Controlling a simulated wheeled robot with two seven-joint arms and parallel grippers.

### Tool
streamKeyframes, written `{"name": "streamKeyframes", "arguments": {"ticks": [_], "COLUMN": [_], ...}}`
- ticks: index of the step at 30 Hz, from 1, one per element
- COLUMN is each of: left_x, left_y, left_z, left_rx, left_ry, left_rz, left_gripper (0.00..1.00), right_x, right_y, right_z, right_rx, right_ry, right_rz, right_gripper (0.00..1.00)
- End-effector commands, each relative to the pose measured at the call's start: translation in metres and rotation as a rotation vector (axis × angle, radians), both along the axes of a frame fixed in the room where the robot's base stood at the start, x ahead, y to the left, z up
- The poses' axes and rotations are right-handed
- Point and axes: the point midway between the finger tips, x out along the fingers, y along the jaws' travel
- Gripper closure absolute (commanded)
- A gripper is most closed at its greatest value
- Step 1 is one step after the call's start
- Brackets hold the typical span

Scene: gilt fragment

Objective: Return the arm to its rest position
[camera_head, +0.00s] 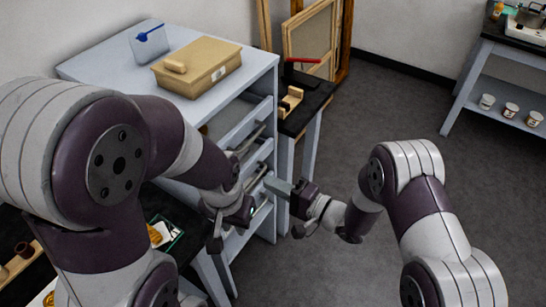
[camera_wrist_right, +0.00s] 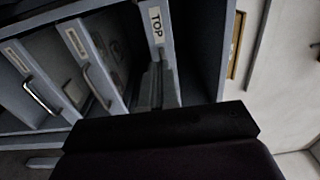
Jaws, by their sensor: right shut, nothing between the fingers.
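My right arm reaches in from the right in the head view. Its gripper (camera_head: 278,187) is shut and empty, in front of the drawer fronts of the grey-blue cabinet (camera_head: 262,62). In the right wrist view the dark gripper body (camera_wrist_right: 165,135) fills the bottom, with drawers beyond it. My left arm comes in from the left, its gripper (camera_head: 216,240) hanging low in front of the cabinet. Its fingers are dark and partly hidden, so I cannot tell their opening.
A tan box (camera_head: 205,72) and a clear holder with a blue tool (camera_head: 149,43) stand on the cabinet. A dark side table (camera_head: 310,103) stands behind. Floor at right is clear.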

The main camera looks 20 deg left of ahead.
Motion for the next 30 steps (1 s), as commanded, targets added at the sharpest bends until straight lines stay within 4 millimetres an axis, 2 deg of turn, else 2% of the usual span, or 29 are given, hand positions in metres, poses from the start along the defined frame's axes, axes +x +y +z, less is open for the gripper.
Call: {"name": "streamKeyframes", "arguments": {"ticks": [7,8,10,11,12,13,14,15,17,18,21,24,25,27,30], "left_x": [0.0,0.0,0.0,0.0,0.0,0.0,0.0,0.0,0.0,0.0,0.0,0.0,0.0,0.0,0.0], "left_y": [0.0,0.0,0.0,0.0,0.0,0.0,0.0,0.0,0.0,0.0,0.0,0.0,0.0,0.0,0.0], "left_z": [0.0,0.0,0.0,0.0,0.0,0.001,0.001,0.001,0.001,0.0,0.0,0.0,0.0,0.0,0.0], "left_rx": [0.0,0.0,0.0,0.0,0.0,0.0,0.0,0.0,0.0,0.0,0.0,0.0,0.0,0.0,0.0], "left_ry": [0.0,0.0,0.0,0.0,0.0,0.0,0.0,0.0,0.0,0.0,0.0,0.0,0.0,0.0,0.0], "left_rz": [0.0,0.0,0.0,0.0,0.0,0.0,0.0,0.0,0.0,0.0,0.0,0.0,0.0,0.0,0.0], "left_gripper": [0.77,0.77,0.77,0.77,0.77,0.77,0.77,0.77,0.77,0.77,0.77,0.77,0.77,0.77,0.77], "right_x": [0.0,0.0,0.006,0.007,0.009,0.01,0.01,0.004,-0.017,-0.038,-0.099,-0.146,-0.151,-0.148,-0.141], "right_y": [-0.001,-0.001,-0.01,-0.019,-0.039,-0.061,-0.088,-0.127,-0.186,-0.218,-0.272,-0.296,-0.301,-0.308,-0.315], "right_z": [-0.001,-0.007,-0.042,-0.063,-0.088,-0.1,-0.108,-0.11,-0.1,-0.087,-0.048,-0.008,0.002,0.018,0.029], "right_rx": [-0.019,-0.058,-0.272,-0.404,-0.613,-0.781,-0.95,-1.159,-1.406,-1.513,-1.618,-1.59,-1.575,-1.566,-1.567], "right_ry": [-0.037,-0.073,-0.176,-0.212,-0.264,-0.3,-0.32,-0.322,-0.264,-0.202,-0.022,0.124,0.151,0.139,0.123], "right_rz": [0.0,-0.002,-0.035,-0.047,-0.053,-0.046,-0.028,0.017,0.119,0.196,0.352,0.363,0.321,0.225,0.167], "right_gripper": [1.0,1.0,1.0,1.0,1.0,1.0,1.0,1.0,1.0,1.0,1.0,1.0,1.0,1.0,1.0]}}
